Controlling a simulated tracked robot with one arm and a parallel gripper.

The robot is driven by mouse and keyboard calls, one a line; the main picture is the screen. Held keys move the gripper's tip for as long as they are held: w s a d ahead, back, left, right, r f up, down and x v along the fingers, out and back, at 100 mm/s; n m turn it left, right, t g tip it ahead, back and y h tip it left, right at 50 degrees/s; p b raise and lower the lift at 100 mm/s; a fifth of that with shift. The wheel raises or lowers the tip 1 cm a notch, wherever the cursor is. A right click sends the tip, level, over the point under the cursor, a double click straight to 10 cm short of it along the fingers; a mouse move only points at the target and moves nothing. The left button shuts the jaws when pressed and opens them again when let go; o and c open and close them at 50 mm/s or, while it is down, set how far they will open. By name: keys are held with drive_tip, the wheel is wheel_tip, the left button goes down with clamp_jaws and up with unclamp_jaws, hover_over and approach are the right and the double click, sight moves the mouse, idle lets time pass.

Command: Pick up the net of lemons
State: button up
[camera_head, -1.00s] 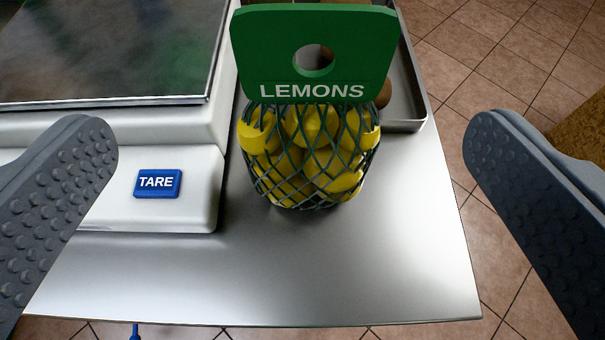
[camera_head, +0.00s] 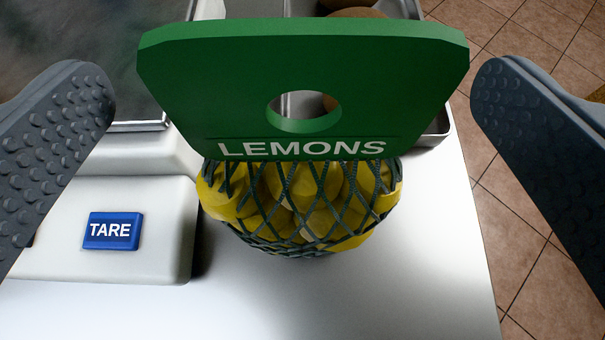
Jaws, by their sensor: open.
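The net of lemons (camera_head: 300,205) stands upright on the metal counter in the middle of the view. Yellow lemons show through a dark green mesh. Its stiff green header card (camera_head: 210,90) reads LEMONS and has a round hole in it. My gripper (camera_head: 292,95) is open and empty, with one grey studded finger at the left and the other at the right. Neither finger touches the net or card.
A white scale (camera_head: 150,265) with a blue TARE button (camera_head: 113,231) and a dark plate stands close at the left. A metal tray (camera_head: 440,125) holding brownish round items sits behind the net. The counter (camera_head: 400,285) is bare in front; tiled floor lies to the right.

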sight(304, 69)
drive_tip(key=shift+r+x, duration=0.2)
drive_tip(key=shift+x, duration=2.1)
drive_tip(key=shift+d, duration=0.15)
drive_tip(key=shift+c, duration=0.3)
drive_tip(key=c, duration=1.7)
drive_tip(key=shift+c, duration=0.2)
